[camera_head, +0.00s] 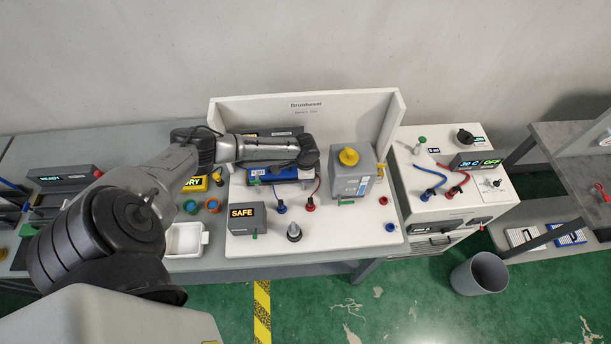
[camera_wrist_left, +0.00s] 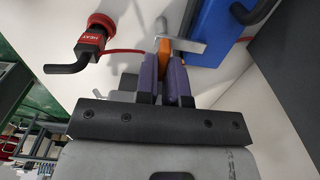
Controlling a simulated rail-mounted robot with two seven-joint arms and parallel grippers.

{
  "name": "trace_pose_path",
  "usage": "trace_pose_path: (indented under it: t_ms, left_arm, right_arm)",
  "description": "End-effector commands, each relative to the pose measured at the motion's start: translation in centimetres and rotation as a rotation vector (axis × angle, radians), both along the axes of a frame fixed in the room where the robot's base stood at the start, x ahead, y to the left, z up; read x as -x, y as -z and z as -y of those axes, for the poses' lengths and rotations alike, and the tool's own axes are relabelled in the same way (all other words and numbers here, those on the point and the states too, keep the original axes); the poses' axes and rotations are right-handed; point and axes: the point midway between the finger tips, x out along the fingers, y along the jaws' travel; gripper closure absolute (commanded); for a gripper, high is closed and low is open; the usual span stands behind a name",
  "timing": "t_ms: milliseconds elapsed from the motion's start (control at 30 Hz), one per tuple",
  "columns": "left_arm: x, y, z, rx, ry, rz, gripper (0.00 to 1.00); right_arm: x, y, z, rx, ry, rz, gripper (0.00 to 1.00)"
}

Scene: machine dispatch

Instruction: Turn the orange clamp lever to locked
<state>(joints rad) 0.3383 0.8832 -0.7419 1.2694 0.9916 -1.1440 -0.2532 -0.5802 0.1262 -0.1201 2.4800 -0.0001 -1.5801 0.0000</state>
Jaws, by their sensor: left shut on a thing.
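The orange clamp lever (camera_wrist_left: 165,47) shows in the left wrist view between the fingers of my left gripper (camera_wrist_left: 165,78), beside a metal bracket (camera_wrist_left: 190,47). The purple finger pads are shut on it. The bracket stands next to a blue block (camera_wrist_left: 212,30), which also shows in the head view as a blue unit (camera_head: 262,175). In the head view my left gripper (camera_head: 306,168) reaches over the white bench station, and the arm hides the lever there. Whether the lever is at locked cannot be told. My right gripper is not in view.
A red connector (camera_wrist_left: 92,38) marked HEAT, with a red cable, lies beside the gripper. A grey canister (camera_head: 352,175) with a yellow cap stands right of the gripper.

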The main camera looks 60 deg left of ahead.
Motion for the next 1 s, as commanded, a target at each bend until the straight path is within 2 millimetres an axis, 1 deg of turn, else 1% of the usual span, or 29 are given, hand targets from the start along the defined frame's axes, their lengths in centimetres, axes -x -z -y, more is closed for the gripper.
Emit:
trace_pose_path:
  t_ms: [267,300,567,833,933,1000]
  left_arm:
    - [0.0,-0.1,0.1,0.000,0.004,0.001,1.00]
    - [-0.1,-0.1,0.1,0.000,0.004,0.001,0.90]
    - [0.0,0.0,0.0,0.000,0.002,0.001,0.65]
    - [0.0,-0.2,0.0,0.000,0.001,0.001,0.65]
    - [0.0,-0.9,0.0,0.001,0.001,0.002,0.65]
    - [-0.1,-1.8,-0.1,-0.001,0.002,0.003,0.65]
  right_arm:
    - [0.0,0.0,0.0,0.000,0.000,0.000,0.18]
    - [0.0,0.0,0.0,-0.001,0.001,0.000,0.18]
    - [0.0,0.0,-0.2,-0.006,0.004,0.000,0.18]
    - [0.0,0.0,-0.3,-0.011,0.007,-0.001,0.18]
    - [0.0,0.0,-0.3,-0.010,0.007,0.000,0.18]
    - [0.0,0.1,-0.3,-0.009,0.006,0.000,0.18]
